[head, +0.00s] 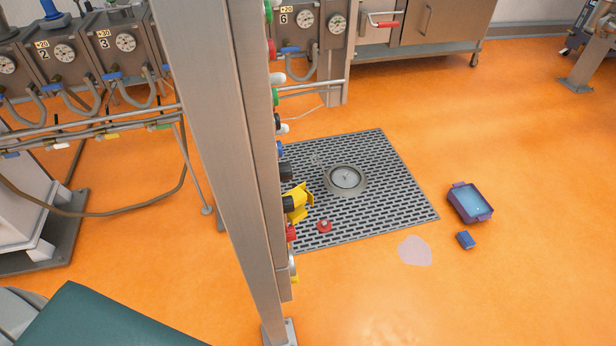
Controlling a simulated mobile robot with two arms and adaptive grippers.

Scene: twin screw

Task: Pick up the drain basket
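A round metal drain (346,178) is set in the slotted floor grate (400,200). A pale round piece with a small mark at its centre sits inside the drain's ring. It may be the drain basket, but I cannot tell for sure at this size. Neither of my grippers is in view.
A steel post (222,150) with coloured fittings rises left of the drain and hides part of the grate. A small red item (324,226) lies on the grate. Orange floor is clear beyond.

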